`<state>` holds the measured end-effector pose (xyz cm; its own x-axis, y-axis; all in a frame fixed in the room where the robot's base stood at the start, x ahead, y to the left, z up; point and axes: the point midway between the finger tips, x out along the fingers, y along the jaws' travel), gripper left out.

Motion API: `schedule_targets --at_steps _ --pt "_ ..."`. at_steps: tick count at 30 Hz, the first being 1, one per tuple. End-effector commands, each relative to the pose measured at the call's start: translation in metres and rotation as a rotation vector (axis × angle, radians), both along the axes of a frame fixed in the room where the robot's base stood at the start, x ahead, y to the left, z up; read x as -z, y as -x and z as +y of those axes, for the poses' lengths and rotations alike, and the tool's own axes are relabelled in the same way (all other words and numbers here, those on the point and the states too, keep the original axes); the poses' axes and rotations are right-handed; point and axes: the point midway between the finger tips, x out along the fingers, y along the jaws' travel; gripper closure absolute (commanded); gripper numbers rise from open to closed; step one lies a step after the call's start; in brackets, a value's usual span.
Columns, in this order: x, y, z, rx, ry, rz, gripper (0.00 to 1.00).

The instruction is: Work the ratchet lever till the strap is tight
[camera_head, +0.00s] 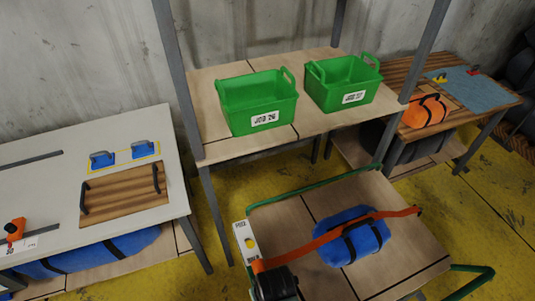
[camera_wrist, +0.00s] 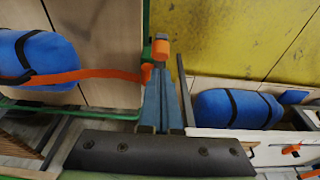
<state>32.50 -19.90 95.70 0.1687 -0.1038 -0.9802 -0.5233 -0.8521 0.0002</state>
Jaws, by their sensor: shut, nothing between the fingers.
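The orange strap (camera_head: 335,233) runs across a blue bundle (camera_head: 340,252) with dark bands on the wooden cart top. In the wrist view the strap (camera_wrist: 75,76) ends beside a small orange and green-grey fitting (camera_wrist: 160,48), which looks like the ratchet and its lever. My gripper (camera_wrist: 160,80) is shut and empty, its tips just below that fitting; I cannot tell if they touch it. In the head view my dark gripper (camera_head: 272,280) is at the cart's near left edge and hides the strap's near end and the ratchet. How tight the strap is cannot be told.
Green rails (camera_head: 310,187) border the cart. Two green bins (camera_head: 258,102) sit on the shelf behind. A white table (camera_head: 50,200) stands left, with yellow floor (camera_head: 218,215) between.

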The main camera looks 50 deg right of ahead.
Motion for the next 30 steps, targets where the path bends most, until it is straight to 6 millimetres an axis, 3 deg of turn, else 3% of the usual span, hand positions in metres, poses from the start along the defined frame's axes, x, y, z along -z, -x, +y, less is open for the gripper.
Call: schedule_targets --at_steps 1,3,30 --pt "0.016 -0.002 -0.001 0.0 0.001 -0.001 1.0" --pt "0.024 -0.003 -0.002 0.0 0.001 -0.001 1.0" --pt "0.099 -0.006 -0.003 -0.001 -0.001 0.0 1.0"
